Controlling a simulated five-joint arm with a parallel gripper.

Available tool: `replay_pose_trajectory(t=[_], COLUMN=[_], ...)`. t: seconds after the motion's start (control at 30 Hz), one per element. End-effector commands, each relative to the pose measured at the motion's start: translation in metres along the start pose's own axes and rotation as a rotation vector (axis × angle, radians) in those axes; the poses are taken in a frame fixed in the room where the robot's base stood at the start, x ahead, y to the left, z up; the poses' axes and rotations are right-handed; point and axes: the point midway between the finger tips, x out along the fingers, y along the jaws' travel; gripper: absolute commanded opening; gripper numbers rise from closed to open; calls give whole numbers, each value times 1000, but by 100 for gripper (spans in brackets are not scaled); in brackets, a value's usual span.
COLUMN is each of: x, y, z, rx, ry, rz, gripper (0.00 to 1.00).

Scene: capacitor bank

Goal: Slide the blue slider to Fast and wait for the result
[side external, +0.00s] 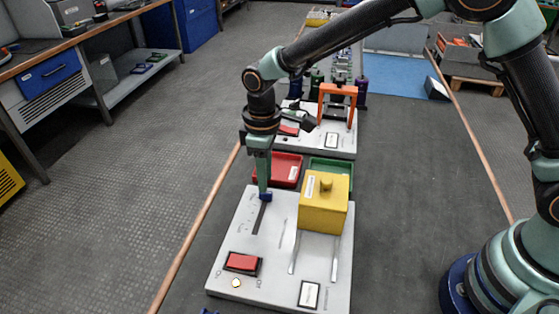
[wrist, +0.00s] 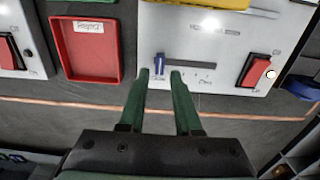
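The blue slider (side external: 265,196) is at the far end of its dark slot on the near pale panel (side external: 222,268). In the wrist view the blue slider (wrist: 159,65) is at the left end of the slot (wrist: 195,65), which runs off to the right. The small labels by the slot are too blurred to read. My gripper (side external: 263,187) points down at the slider. In the wrist view my gripper (wrist: 159,73) has its two green fingers apart, with the slider showing between their tips. I cannot tell whether either finger touches it.
A red rocker switch (side external: 242,262) with a glowing round lamp (side external: 236,283) is at the panel's near end. A yellow box (side external: 324,205) with a knob stands to the right. A red tray (side external: 279,169) and a green tray (side external: 331,167) lie behind the panel. An orange arch (side external: 338,90) stands farther back.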

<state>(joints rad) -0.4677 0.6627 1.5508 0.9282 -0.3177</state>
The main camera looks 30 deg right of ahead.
Motion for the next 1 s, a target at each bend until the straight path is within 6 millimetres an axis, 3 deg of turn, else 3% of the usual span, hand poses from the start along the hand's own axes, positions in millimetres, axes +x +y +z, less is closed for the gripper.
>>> replay_pose_trajectory(t=[0.4,1.0], x=[33,38], y=[0,0], z=[0,0], rx=[0,0], ry=[-1,0], rz=[0,0], gripper=[32,32])
